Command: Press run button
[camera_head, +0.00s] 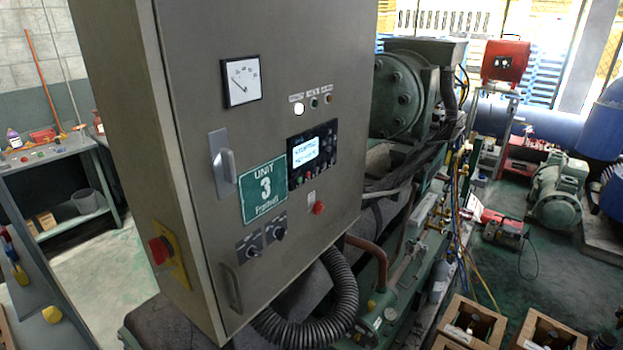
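A grey control cabinet (190,110) labelled "UNIT 3" fills the left middle of the head view. Its front holds a controller panel (312,150) with a lit display (305,150) and a row of small coloured buttons under it. The display text is too small to read surely. Above are a bright white lamp (298,108), a small green lamp or button (314,102) and an orange-red one (328,98). A red button (319,208) sits below the controller. I cannot tell which control is marked run. My gripper is not in view.
A red mushroom button on a yellow plate (177,262) is on the cabinet's side. Two rotary switches (262,240) and a door handle (222,165) are on its front. A black corrugated hose (340,295) curves below. Workbenches stand left; machinery and wooden boxes (470,322) stand right.

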